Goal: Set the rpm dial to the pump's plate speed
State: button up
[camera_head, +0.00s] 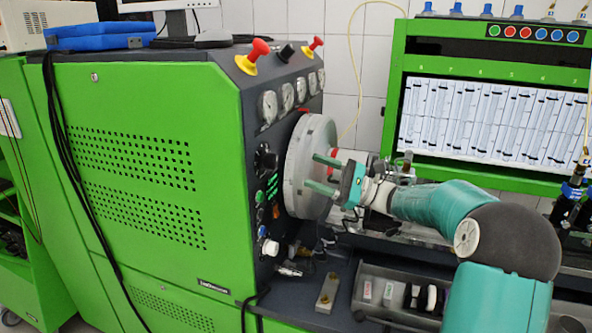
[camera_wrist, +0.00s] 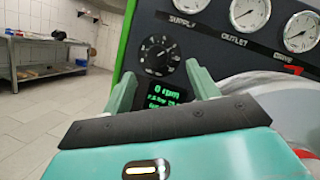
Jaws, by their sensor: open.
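The black rpm dial (camera_wrist: 158,53), with white marks around it, is on the dark panel in the wrist view. It also shows on the panel side in the head view (camera_head: 265,160). A green-lit display (camera_wrist: 166,94) below the dial reads "0 rpm", with smaller lines partly hidden by my gripper. My gripper (camera_head: 315,173) is open and empty, in front of the large grey disc in the head view. In the wrist view its two fingers (camera_wrist: 162,82) stand either side of the display, apart from the dial. I cannot make out a pump plate with a speed.
Round gauges (camera_wrist: 249,13) marked supply, outlet and drive sit above the dial. The large grey disc (camera_head: 306,150) juts from the panel. Red knobs (camera_head: 259,47) top the bench. A grey tray (camera_head: 372,274) with small parts lies below my arm.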

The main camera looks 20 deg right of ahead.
jog(key=s+d, duration=0.2)
jog(key=d, duration=0.4)
jog(key=shift+s+d, duration=0.25)
jog(key=shift+s, duration=0.15)
jog(key=s+a+f+n+g+h, duration=0.3)
jog(key=s+a+h, duration=0.25)
jog(key=a, duration=0.45)
jog(key=s+a+f+n+g+h, duration=0.35)
jog(key=s+a, duration=0.35)
jog(key=a, duration=0.3)
jog(key=s+d+f+n+t+h, duration=0.1)
jog(key=s+d+f+n+h, duration=0.1)
jog(key=s+n+h, duration=0.3)
jog(key=s+d+f+n+t+h, duration=0.2)
jog(key=s+n+h, duration=0.3)
jog(key=s, duration=0.7)
jog(key=shift+f+h, duration=0.35)
jog(key=shift+h, duration=0.15)
